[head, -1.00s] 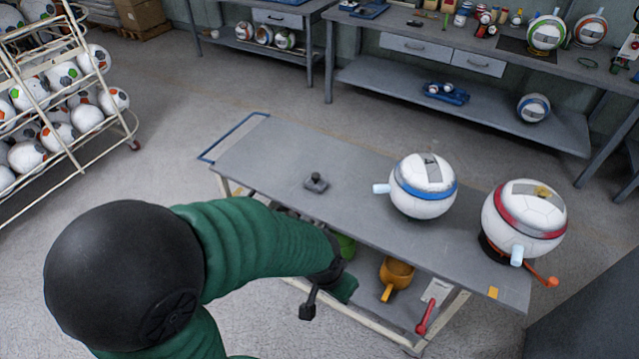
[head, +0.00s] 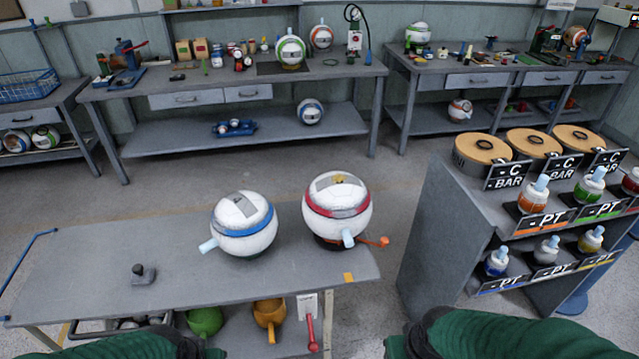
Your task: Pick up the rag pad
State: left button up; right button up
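A small dark grey pad with a knob on top (head: 143,275), which looks like the rag pad, sits on the left part of the grey cart top (head: 85,262). Nothing touches it. Two white balls stand on the same cart to its right: one with a blue band (head: 244,240) and one with a red band (head: 337,222). My green arms show only at the bottom edge, left and right. Both of my grippers are out of view.
Under the cart top are a green cup (head: 205,321) and an orange cup (head: 269,314). A grey rack (head: 455,235) with labelled bottles stands at right. Workbenches (head: 235,80) line the back wall. The cart top around the pad is clear.

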aim_at(140, 276)
jog(key=i+j+z, duration=0.25)
jog(key=j+z, duration=0.2)
jog(key=j, duration=0.75)
jog(key=j+z, duration=0.4)
jog(key=j, duration=0.8)
